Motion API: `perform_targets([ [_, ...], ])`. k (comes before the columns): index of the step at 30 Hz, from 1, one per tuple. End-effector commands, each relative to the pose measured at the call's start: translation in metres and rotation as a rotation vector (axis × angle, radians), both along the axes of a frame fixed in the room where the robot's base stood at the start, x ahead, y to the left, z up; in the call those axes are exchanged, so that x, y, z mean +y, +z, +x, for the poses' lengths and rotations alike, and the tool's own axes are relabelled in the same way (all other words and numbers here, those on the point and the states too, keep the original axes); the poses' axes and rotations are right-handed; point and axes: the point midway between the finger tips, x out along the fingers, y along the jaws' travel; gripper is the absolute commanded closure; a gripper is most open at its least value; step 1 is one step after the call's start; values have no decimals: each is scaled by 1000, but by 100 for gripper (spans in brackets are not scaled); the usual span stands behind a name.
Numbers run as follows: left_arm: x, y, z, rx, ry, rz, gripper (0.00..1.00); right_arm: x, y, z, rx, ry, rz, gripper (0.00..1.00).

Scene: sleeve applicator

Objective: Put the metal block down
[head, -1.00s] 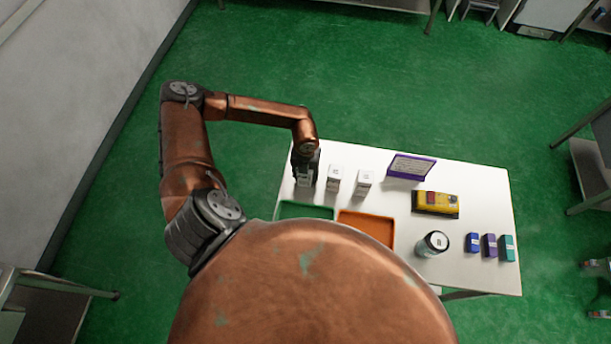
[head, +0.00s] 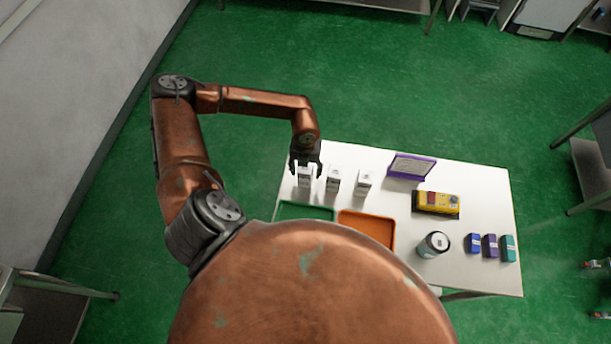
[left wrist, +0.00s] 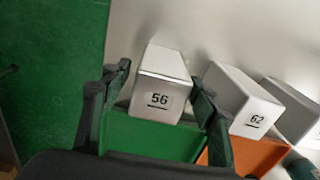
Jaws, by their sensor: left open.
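The metal block (head: 304,178) stands upright on the white table at the left end of a row of three similar pale blocks. In the left wrist view the block marked 56 (left wrist: 160,90) lies between the open fingers. My left gripper (head: 305,165) is open, just above and behind this block in the head view; it also shows in the left wrist view (left wrist: 158,100). Its fingers are apart from the block's sides as far as I can see. My right gripper is not in view.
Two more blocks stand to the right, one marked 62 (left wrist: 240,103). A green tray (head: 290,211) and an orange tray (head: 385,240) lie in front. A purple-framed sign (head: 411,167), yellow device (head: 436,204), dark-lidded jar (head: 432,244) and several small boxes occupy the right side.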

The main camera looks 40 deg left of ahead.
Motion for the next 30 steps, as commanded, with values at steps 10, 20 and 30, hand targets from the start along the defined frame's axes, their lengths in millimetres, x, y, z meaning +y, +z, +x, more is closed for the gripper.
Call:
perform_targets([
  [10,1,62,0,-1,0,3,45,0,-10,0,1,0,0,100],
  [20,0,75,0,0,-1,1,45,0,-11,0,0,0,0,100],
  [30,0,75,0,0,0,1,45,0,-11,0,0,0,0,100],
])
